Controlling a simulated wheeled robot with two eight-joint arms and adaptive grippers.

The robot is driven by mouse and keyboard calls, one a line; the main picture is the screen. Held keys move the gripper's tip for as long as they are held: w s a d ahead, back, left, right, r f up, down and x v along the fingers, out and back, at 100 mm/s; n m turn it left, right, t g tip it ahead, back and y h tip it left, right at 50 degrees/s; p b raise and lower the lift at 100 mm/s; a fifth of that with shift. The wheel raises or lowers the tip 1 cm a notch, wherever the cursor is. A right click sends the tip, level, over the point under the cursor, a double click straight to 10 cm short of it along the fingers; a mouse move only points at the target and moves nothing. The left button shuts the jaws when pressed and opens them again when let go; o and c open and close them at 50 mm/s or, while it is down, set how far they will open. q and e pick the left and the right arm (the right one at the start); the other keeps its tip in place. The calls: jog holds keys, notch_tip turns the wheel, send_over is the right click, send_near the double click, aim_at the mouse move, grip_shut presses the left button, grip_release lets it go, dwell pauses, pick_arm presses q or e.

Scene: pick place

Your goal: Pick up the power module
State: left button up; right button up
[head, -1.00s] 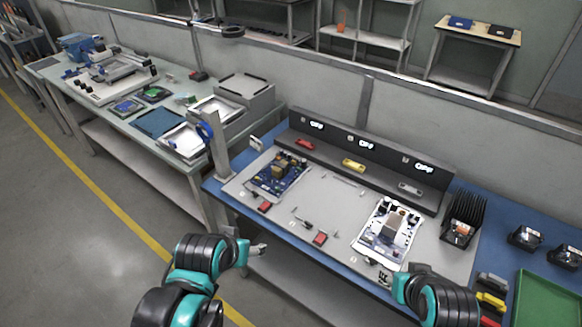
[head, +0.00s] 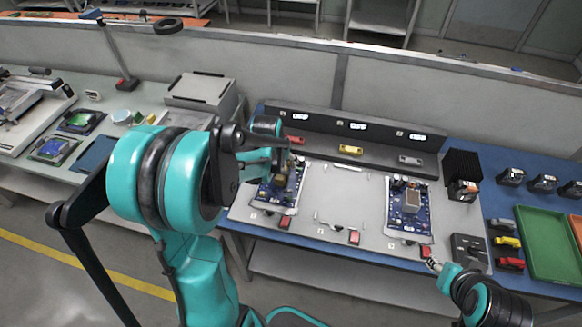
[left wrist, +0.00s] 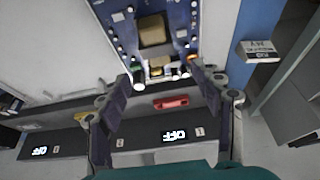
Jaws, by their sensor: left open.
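A blue circuit board with yellow and dark parts (head: 270,196) lies at the left of the grey work mat. It looks like a power module, partly hidden by my left arm. My left gripper (head: 288,158) is above its far part. In the left wrist view the board (left wrist: 180,16) is at the top, and the open fingers of my left gripper (left wrist: 163,82) stand to either side of its lower end, with nothing held. A second blue board with a silver block (head: 409,210) lies at the right. My right gripper (head: 433,264) is at the front edge, its jaws too small to judge.
A dark rail with OFF displays (head: 345,143) runs behind the mat (head: 340,190). Red switches (head: 353,237) lie near the front. A black finned part (head: 462,165), a green tray (head: 548,240) and small coloured parts stand at the right. A grey box (head: 200,90) is on the left bench.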

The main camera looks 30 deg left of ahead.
aim_at(283, 168)
pick_arm(q)
jog(key=b+x, duration=0.1)
jog(key=x, duration=0.2)
jog(key=shift+d, duration=0.2)
jog(key=b+x, duration=0.2)
jog(key=x, duration=0.2)
jog(key=shift+a+f+b, duration=0.15)
jog(key=shift+f+b, duration=0.2)
jog(key=shift+r, duration=0.15)
jog(key=shift+c, duration=0.7)
grip_shut()
